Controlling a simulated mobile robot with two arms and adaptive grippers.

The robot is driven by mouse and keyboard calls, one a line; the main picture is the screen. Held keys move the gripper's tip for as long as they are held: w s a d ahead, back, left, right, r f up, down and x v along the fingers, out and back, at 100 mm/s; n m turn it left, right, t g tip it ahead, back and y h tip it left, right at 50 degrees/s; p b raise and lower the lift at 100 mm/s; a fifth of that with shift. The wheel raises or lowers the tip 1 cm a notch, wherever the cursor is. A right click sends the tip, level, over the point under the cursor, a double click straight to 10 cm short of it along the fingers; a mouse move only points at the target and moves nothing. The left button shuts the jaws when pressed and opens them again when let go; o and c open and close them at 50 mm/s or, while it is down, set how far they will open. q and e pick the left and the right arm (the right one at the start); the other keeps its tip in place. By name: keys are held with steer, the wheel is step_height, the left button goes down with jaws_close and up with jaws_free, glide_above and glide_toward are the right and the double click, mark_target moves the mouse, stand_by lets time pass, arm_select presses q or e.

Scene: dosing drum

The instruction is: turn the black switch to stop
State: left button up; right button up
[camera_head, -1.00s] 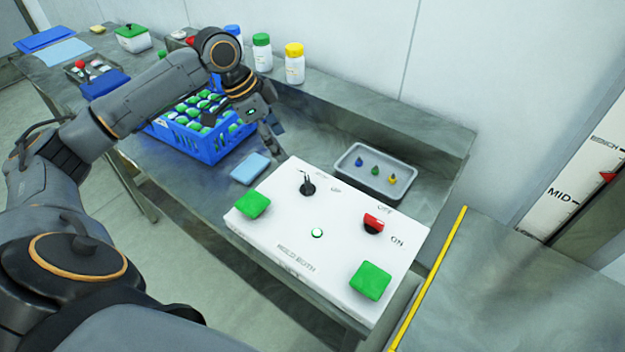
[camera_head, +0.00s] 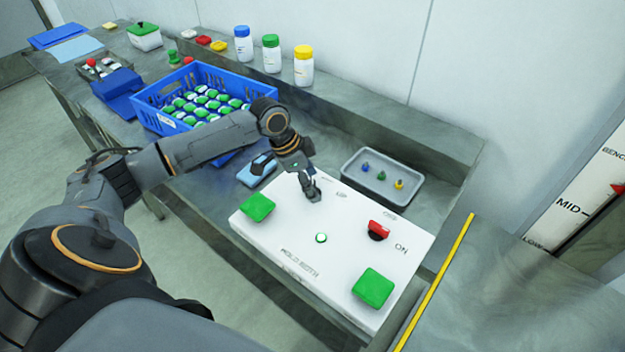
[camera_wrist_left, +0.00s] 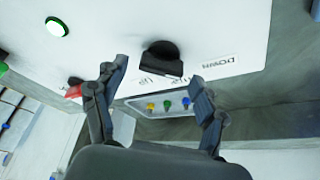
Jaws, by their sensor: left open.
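The black switch (camera_wrist_left: 162,60) stands on the white panel (camera_head: 275,239) in the left wrist view, with a DOWN label to its right and a partly hidden label below it. My left gripper (camera_head: 312,190) is over the upper part of the panel and hides the switch in the head view. In the left wrist view the gripper's (camera_wrist_left: 158,73) two fingers are spread wide, with the switch showing between and beyond their tips. I see no contact with the switch. My right gripper is out of view.
The panel also carries a red switch (camera_head: 379,230), two green buttons (camera_head: 257,207) (camera_head: 373,287) and a small green light (camera_head: 321,238). A grey tray (camera_head: 350,170) with small coloured pieces lies behind it. A blue crate (camera_head: 150,119) and bottles (camera_head: 271,54) stand farther back.

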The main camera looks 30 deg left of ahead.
arm_select(q)
steer(key=shift+d+f, duration=0.1)
steer(key=shift+f, duration=0.2)
steer(key=c, duration=1.2)
steer(key=shift+o, duration=0.2)
